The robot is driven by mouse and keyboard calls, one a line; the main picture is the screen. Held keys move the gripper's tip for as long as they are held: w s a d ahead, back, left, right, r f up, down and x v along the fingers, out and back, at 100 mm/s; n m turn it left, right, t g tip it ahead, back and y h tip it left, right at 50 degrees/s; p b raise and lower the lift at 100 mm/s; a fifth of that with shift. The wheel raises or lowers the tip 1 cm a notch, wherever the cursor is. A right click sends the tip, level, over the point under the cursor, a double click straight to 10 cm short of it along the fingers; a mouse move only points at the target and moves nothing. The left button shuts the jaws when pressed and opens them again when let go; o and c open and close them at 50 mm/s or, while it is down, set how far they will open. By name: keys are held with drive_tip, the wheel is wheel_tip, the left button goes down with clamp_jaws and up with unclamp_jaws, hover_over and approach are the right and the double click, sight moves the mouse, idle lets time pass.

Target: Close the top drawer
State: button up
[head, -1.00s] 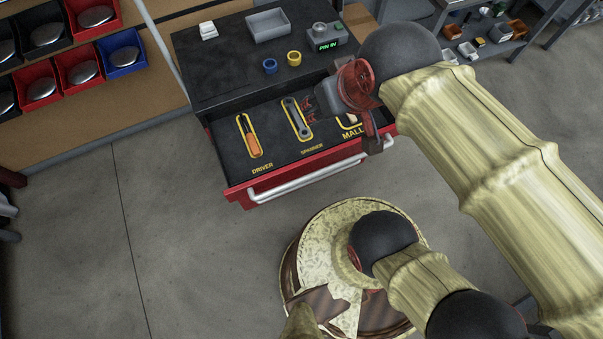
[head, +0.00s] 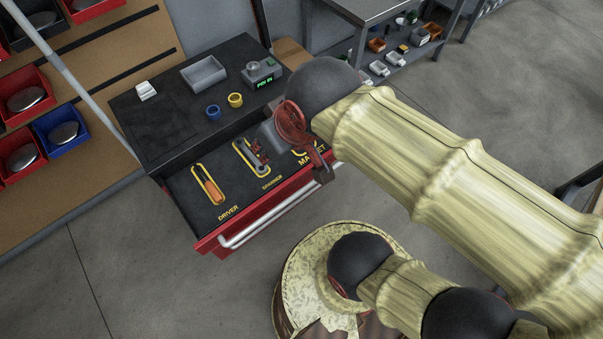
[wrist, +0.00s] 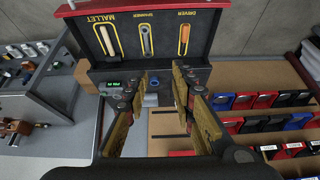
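The top drawer stands pulled out of the dark-topped red cabinet, with its red front (head: 210,244) and silver bar handle (head: 268,220) facing the open floor. Its dark insert also shows in the wrist view (wrist: 124,45), holding an orange-handled driver (head: 208,186) and a grey spanner (wrist: 147,41); the mallet slot is partly hidden by my arm in the head view. My gripper (wrist: 163,100) is open and empty, its fingers spread wide. In the head view it hangs over the drawer's right part; I cannot tell whether it touches anything.
On the cabinet top (head: 165,120) are a grey tray (head: 204,73), blue and yellow rings (head: 235,100) and a small scale (head: 262,74). A bin rack (head: 100,110) stands left. A bench (head: 375,12) stands behind. Floor in front is clear at left.

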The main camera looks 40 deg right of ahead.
drive_tip(key=shift+d, duration=0.25)
drive_tip(key=shift+c, duration=0.6)
drive_tip(key=d+f+m+g, duration=0.1)
drive_tip(key=d+f, duration=0.2)
drive_tip(key=d+f+m+g, duration=0.1)
drive_tip(key=d+f+m, duration=0.1)
drive_tip(key=d+f, duration=0.1)
drive_tip(key=d+f+m+g, duration=0.1)
drive_tip(key=d+f+m, duration=0.1)
drive_tip(key=d+f, duration=0.1)
drive_tip(key=shift+d+f+g+p, duration=0.1)
drive_tip(key=shift+d+g+p, duration=0.3)
clamp_jaws()
drive_tip(key=d+f+m+t, duration=0.1)
drive_tip(key=d+f+m, duration=2.2)
drive_tip(key=m, duration=0.8)
drive_tip(key=w+f+b, duration=0.1)
drive_tip(key=w+f, duration=0.1)
drive_tip(key=f, duration=0.1)
drive_tip(key=w+f+b, duration=0.2)
drive_tip(key=f, duration=0.2)
drive_tip(key=w+a+f+b, duration=0.1)
drive_tip(key=w+f+b, duration=0.1)
drive_tip(key=f, duration=0.2)
drive_tip(key=shift+w+r, duration=0.1)
drive_tip(key=shift+w, duration=0.45)
